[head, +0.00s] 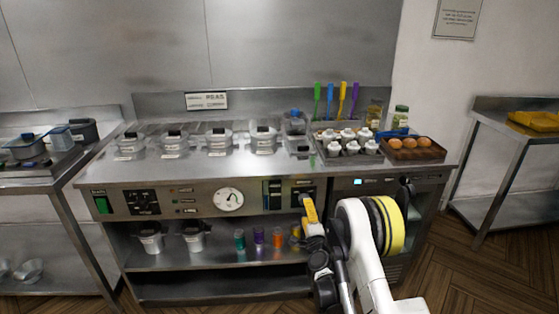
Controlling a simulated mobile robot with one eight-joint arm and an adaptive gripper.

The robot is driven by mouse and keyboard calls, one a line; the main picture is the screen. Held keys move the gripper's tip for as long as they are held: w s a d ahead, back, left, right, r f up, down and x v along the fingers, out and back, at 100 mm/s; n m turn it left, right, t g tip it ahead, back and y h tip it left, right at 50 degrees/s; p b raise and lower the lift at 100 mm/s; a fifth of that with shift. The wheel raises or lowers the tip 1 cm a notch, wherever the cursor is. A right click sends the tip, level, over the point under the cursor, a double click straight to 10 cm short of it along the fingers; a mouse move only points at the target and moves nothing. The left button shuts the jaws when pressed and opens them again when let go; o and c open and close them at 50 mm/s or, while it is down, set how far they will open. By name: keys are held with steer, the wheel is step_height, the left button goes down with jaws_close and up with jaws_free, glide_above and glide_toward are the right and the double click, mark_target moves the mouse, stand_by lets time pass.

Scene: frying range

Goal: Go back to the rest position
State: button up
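My arm rises from the lower right, white with a yellow and black band. What looks like my gripper (309,212) is a small yellow and white end in front of the right half of the steel frying range (180,261). It is seen from behind and small, so its fingers cannot be made out and I cannot tell if it is open or shut. No held object can be made out. The part of the range's front and lower shelf behind my arm is hidden.
Lidded containers (219,140) line the range top, with white-capped containers (347,141) and a brown tray (436,153) of round orange-brown items at right. Cups (259,238) and pots (150,238) stand on the lower shelf. Side tables flank the range. Wood floor (478,271) shows at right.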

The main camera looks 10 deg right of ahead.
steer(key=s+a+r+n+g+y, duration=0.1)
steer(key=s+a+r+n, duration=0.15)
steer(key=r, duration=0.35)
steer(key=s+a+r+n+g+y, duration=0.1)
steer(key=r+n, duration=0.2)
steer(key=r, duration=0.3)
steer(key=s+a+r+n+g+y, duration=0.1)
steer(key=s+r+n, duration=0.15)
steer(key=r, duration=0.45)
steer(key=s+r+n+g, duration=0.3)
steer(key=s+r+n, duration=0.25)
steer(key=s, duration=0.75)
steer(key=s+d+f+n+g+h, duration=0.1)
steer(key=s+d+f+n+g, duration=0.1)
steer(key=s, duration=1.2)
steer(key=s+d+f+n+g+h, duration=0.2)
steer(key=s+d+g, duration=0.1)
steer(key=s, duration=1.1)
steer(key=shift+f, duration=0.15)
